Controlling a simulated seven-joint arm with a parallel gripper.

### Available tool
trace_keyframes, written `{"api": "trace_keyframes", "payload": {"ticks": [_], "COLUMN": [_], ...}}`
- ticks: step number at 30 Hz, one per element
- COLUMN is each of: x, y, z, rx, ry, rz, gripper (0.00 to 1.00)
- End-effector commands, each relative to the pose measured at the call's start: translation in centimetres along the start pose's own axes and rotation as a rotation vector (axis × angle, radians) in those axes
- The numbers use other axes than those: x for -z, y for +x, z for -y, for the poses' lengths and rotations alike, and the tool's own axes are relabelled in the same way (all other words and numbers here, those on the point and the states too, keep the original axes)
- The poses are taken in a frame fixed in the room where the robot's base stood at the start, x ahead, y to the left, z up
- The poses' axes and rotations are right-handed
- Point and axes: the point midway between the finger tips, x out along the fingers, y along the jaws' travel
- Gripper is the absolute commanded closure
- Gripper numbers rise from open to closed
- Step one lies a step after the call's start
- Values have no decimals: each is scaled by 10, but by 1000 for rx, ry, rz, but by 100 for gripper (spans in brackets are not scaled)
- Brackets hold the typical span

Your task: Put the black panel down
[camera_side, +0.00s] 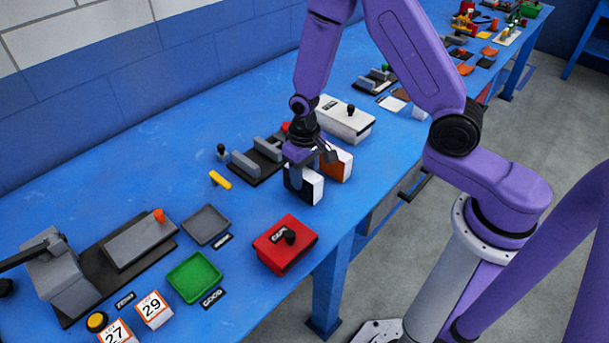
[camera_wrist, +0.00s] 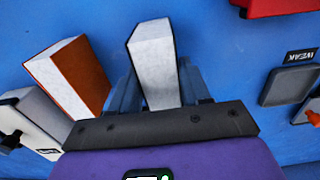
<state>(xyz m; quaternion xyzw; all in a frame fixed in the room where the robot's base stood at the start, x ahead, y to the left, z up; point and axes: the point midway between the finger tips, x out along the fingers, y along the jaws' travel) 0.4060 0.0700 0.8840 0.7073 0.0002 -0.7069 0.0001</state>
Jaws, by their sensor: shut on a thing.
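The black panel (camera_side: 303,187) is a block with a white broad face and black side faces. My gripper (camera_side: 299,172) is shut on it from above and holds it upright at the table. I cannot tell whether its lower edge touches the blue surface. In the wrist view the panel (camera_wrist: 153,62) stands between my two fingers (camera_wrist: 157,90), with its pale face showing and a thin dark edge. An orange-brown and white panel (camera_side: 338,165) stands close behind it to the right, and it also shows in the wrist view (camera_wrist: 72,75), apart from the held panel.
A grey slotted fixture (camera_side: 257,160) lies behind left, and a white box (camera_side: 345,119) behind right. A red box (camera_side: 285,244) stands in front. A grey tray (camera_side: 206,226), green tray (camera_side: 194,277) and press (camera_side: 58,277) are left. Blue table (camera_side: 250,210) is bare left of the panel.

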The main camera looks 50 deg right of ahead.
Motion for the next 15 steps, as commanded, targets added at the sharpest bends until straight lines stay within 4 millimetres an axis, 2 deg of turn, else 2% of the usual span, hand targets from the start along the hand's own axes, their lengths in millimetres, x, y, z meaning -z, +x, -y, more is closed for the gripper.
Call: {"api": "trace_keyframes", "payload": {"ticks": [3, 15], "x": [0, 0], "y": [8, 12], "z": [0, 0], "rx": [0, 0], "ry": [0, 0], "rz": [0, 0], "gripper": [85, 85]}}
